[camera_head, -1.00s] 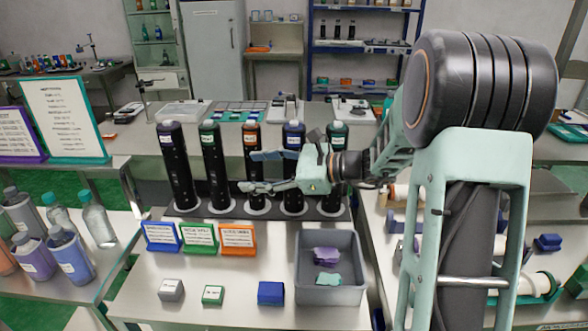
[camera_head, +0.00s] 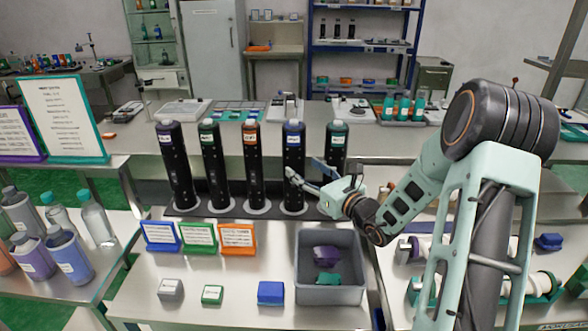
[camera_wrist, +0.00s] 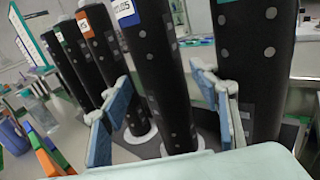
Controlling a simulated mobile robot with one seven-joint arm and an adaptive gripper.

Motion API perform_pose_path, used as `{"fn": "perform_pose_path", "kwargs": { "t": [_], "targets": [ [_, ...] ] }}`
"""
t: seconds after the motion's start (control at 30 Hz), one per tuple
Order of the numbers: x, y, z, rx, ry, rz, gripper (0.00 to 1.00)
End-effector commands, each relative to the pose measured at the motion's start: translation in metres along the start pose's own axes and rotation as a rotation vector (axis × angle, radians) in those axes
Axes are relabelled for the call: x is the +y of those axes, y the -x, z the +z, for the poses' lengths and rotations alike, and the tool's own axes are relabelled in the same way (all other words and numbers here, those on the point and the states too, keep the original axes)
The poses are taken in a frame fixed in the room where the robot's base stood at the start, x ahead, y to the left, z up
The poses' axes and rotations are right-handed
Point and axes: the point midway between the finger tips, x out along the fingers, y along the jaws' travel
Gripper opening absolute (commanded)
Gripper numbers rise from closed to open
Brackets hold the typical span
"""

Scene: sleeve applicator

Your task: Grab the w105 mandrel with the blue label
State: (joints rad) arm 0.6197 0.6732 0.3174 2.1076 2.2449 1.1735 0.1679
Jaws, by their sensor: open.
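A tall black mandrel with a blue label (camera_head: 293,158) stands upright fourth from the left in a row on white round bases. In the wrist view its blue label, partly cut off and ending in what looks like 105, tops the mandrel (camera_wrist: 160,75) in the middle. My gripper (camera_head: 306,171) is open beside and in front of it. In the wrist view my gripper (camera_wrist: 165,88) has one blue finger pad on each side of this mandrel, with gaps. I cannot tell whether the mandrel lies fully between the pads.
A green-topped mandrel (camera_head: 336,148) stands close on the right, near one finger. An orange-labelled mandrel (camera_head: 252,160) stands on the left, then a green-labelled (camera_head: 214,165) and a purple-blue one (camera_head: 177,165). A grey bin (camera_head: 330,294) and small sign cards (camera_head: 198,236) stand in front.

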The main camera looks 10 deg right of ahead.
Motion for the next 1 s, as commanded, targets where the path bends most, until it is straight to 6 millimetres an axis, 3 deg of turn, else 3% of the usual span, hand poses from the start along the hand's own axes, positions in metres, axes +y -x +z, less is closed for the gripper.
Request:
{"fn": "perform_pose_path", "kwargs": {
  "t": [0.4,0.7,1.0],
  "targets": [
    [0.001,-0.052,0.0,0.001,0.001,0.002,0.56],
    [0.0,-0.056,-0.001,0.001,0.0,0.001,0.56],
    [0.001,-0.056,0.0,0.001,0.0,0.001,0.23]
  ]
}}
